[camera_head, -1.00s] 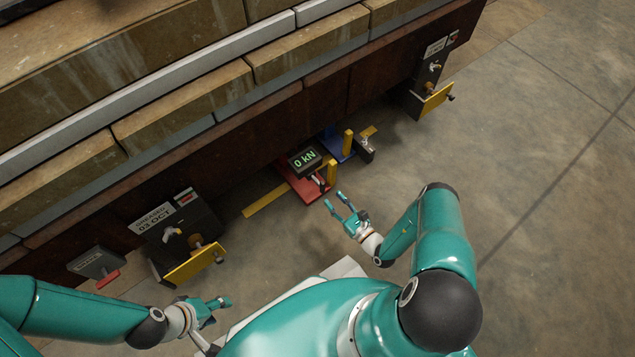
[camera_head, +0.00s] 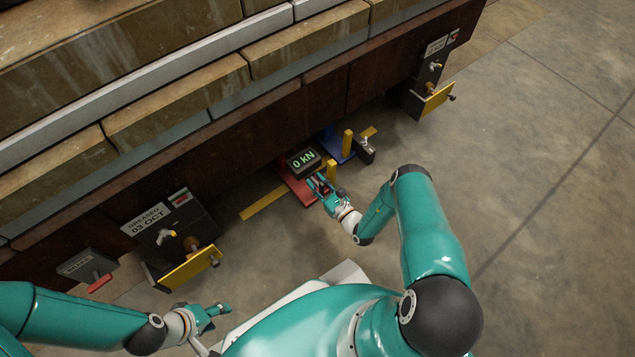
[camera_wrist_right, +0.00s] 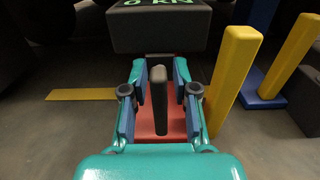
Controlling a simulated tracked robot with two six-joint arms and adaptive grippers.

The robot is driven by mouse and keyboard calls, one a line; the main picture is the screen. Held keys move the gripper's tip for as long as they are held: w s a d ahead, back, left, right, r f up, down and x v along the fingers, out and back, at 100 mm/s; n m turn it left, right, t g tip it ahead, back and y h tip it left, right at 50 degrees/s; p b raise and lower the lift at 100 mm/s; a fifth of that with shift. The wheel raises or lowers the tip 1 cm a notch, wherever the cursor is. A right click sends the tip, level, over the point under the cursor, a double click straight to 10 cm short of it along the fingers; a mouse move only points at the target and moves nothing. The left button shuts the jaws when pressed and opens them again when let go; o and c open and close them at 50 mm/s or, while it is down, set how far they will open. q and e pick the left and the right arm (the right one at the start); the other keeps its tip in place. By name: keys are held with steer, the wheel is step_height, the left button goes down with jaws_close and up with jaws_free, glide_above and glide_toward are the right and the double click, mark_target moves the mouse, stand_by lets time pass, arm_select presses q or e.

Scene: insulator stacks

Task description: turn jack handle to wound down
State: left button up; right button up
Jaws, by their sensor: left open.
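The dark upright handle (camera_wrist_right: 160,100) stands on the red-based jack (camera_wrist_right: 150,128), below a dark box with a green "0 kN" display (camera_head: 304,160). My right gripper (camera_wrist_right: 158,84) is open, with its fingers on either side of the handle. Gaps show between the handle and both fingers. In the head view my right gripper (camera_head: 318,182) is over the red base and hides most of the handle. My left gripper (camera_head: 220,309) is open and empty at the lower left, away from the jack.
A yellow post (camera_wrist_right: 234,75) stands close to the right of my right gripper. A blue base (camera_wrist_right: 262,88) with another yellow post is beyond it. A greased box with a yellow plate (camera_head: 190,267) is at left, a similar unit (camera_head: 433,100) at right. Floor at right is clear.

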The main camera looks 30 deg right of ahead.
jaws_close()
steer(key=shift+n, duration=0.4)
steer(key=n+p, duration=0.1)
steer(key=n, duration=0.1)
steer(key=shift+a+n, duration=0.15)
steer(key=shift+n, duration=0.25)
steer(key=n+p, duration=0.1)
steer(key=n, duration=0.3)
steer(key=shift+a, duration=0.15)
steer(key=n, duration=0.2)
steer(key=n+p, duration=0.1)
steer(key=n, duration=0.2)
steer(key=shift+s+a+f+n+p, duration=0.15)
steer(key=shift+f+n+p, duration=0.1)
steer(key=shift+n+p, duration=0.15)
steer(key=n+p, duration=0.1)
steer(key=n, duration=0.3)
steer(key=shift+a+f, duration=0.1)
steer(key=shift+f, duration=0.1)
steer(key=shift+n, duration=0.4)
